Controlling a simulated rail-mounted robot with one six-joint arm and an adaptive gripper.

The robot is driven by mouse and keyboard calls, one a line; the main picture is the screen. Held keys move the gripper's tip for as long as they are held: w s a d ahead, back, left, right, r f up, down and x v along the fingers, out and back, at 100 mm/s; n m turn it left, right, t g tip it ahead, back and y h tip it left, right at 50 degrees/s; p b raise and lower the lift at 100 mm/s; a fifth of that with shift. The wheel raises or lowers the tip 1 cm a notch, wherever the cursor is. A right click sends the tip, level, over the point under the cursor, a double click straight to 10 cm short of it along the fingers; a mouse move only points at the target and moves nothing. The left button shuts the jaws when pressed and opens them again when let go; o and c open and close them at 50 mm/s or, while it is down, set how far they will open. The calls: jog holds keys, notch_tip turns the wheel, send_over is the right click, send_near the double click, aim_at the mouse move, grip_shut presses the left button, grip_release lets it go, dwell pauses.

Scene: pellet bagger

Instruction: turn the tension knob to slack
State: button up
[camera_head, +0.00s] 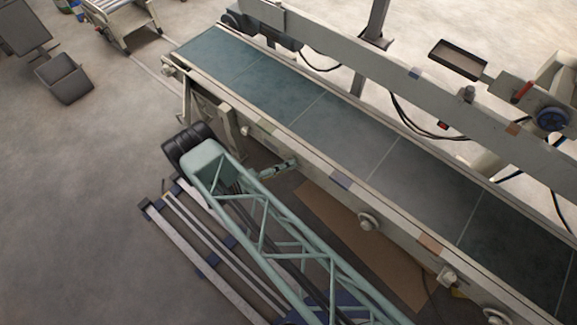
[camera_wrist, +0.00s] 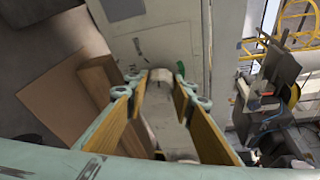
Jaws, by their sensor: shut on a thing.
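In the wrist view, my gripper (camera_wrist: 161,80) has its fingertips on either side of a pale, rounded knob (camera_wrist: 160,76) on a light panel. The jaws are shut on this knob, and the fingers hide part of its sides. I cannot read its setting or any marks around it. In the head view, my gripper (camera_head: 294,162) reaches the near side of the conveyor frame (camera_head: 318,171); the held knob cannot be made out there.
The green conveyor belt (camera_head: 330,120) runs diagonally. Another round knob (camera_head: 368,220) sits farther along its near side. Brown cardboard (camera_head: 345,235) lies on the floor beneath. In the wrist view, yellow railing (camera_wrist: 296,20) and machinery stand at right.

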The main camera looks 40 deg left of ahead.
jog(key=n+t+h, duration=0.1)
jog(key=n, duration=0.2)
jog(key=shift+f, duration=0.1)
jog(key=shift+n+t+h, duration=0.3)
jog(key=shift+n+t, duration=0.4)
jog(key=shift+n, duration=1.1)
jog(key=o, duration=0.9)
jog(key=shift+s, duration=0.1)
jog(key=shift+v, duration=5.85)
jog(key=shift+a, duration=0.1)
